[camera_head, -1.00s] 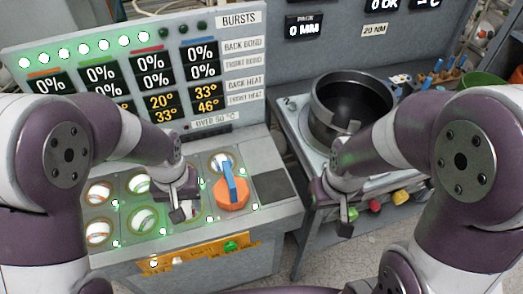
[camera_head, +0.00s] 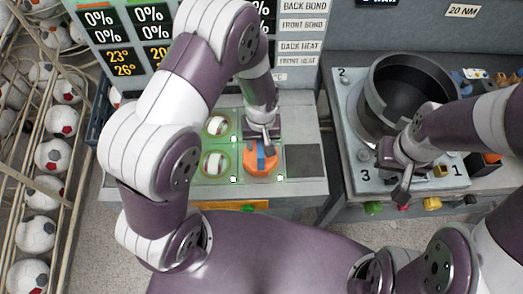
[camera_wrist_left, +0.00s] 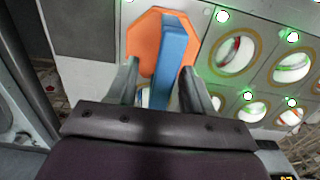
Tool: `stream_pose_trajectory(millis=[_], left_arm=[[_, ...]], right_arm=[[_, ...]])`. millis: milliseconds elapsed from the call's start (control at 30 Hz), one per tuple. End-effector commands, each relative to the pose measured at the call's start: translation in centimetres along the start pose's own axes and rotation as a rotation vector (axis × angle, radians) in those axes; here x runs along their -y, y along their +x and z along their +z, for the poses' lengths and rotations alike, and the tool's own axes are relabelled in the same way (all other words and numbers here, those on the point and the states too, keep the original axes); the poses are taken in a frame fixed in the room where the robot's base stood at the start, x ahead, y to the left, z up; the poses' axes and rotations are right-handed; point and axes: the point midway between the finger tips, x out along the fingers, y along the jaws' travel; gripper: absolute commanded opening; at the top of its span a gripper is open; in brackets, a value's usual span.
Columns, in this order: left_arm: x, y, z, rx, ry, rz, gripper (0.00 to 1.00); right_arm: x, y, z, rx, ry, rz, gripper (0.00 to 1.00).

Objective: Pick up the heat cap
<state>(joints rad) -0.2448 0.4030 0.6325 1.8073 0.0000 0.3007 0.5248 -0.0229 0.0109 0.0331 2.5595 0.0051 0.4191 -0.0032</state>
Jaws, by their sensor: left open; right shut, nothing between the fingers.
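The heat cap is an orange octagonal plate (camera_head: 252,165) with a blue bar handle (camera_head: 262,161), on the grey workbench at the lower right of the round sockets. My left gripper (camera_head: 266,143) is right at it and partly hides it. In the left wrist view, the orange plate (camera_wrist_left: 145,40) lies just beyond the fingers and the blue handle (camera_wrist_left: 174,55) runs into the space between them. My left gripper (camera_wrist_left: 160,85) is open, one finger on each side of the handle; contact cannot be told. My right gripper (camera_head: 402,190) is shut and empty, in front of the pot.
Round sockets with white balls (camera_head: 215,163) sit left of the cap. A dark square pad (camera_head: 304,161) lies to its right. A display panel (camera_head: 300,30) stands behind. A black pot (camera_head: 375,105) stands on the right machine; a rack of footballs (camera_head: 52,155) is at the left.

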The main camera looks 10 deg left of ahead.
Motion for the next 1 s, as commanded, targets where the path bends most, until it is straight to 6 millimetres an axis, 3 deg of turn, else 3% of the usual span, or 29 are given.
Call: stream_pose_trajectory(millis=[100, 333, 467, 500, 1000], left_arm=[[0.03, 1.27, 0.01, 0.001, 0.000, 0.000, 0.51], [-0.01, 1.52, -0.05, -0.002, 0.000, 0.001, 0.48], [-0.01, 1.50, -0.05, -0.002, 0.000, 0.001, 0.06], [-0.01, 1.50, -0.05, -0.002, 0.000, 0.001, 0.00], [-0.04, 1.41, -0.10, -0.003, 0.000, 0.002, 0.00]], right_arm=[[0.01, -0.35, -0.01, 0.001, 0.000, 0.000, 0.00], [0.00, -0.25, 0.00, 0.001, 0.000, 0.000, 0.00], [0.00, -0.25, 0.00, 0.001, 0.000, 0.000, 0.00], [0.00, -0.25, 0.00, 0.001, 0.000, 0.000, 0.00], [0.00, -0.28, -0.01, 0.001, 0.000, 0.000, 0.00]])
